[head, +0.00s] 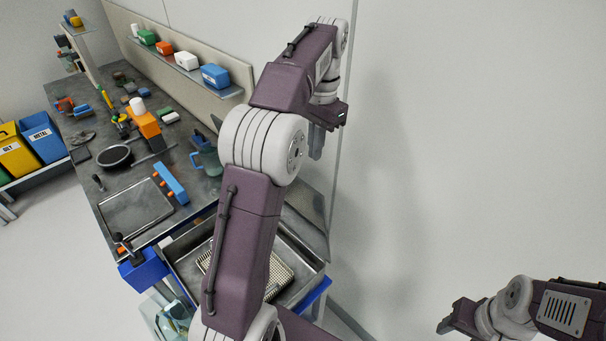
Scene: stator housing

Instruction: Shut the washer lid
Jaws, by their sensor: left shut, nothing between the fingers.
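The washer is a grey metal tub (314,277) with a pale mesh basket (279,278) inside, at the lower middle, partly hidden by my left arm. Its lid appears to be the grey panel (309,207) standing raised at the tub's back edge by the wall; my arm covers much of it. My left gripper (317,147) is shut and empty, above the panel and close to the wall; I see no contact with the lid. My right gripper (447,322) is at the lower right, well away from the washer; its finger opening is unclear.
A long workbench (137,208) with tools, a black round dish (116,157) and an orange block (146,124) extends left of the washer. A shelf (222,88) with small coloured bins runs along the wall. Yellow and blue bins (42,137) stand at far left. The wall is close behind my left gripper.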

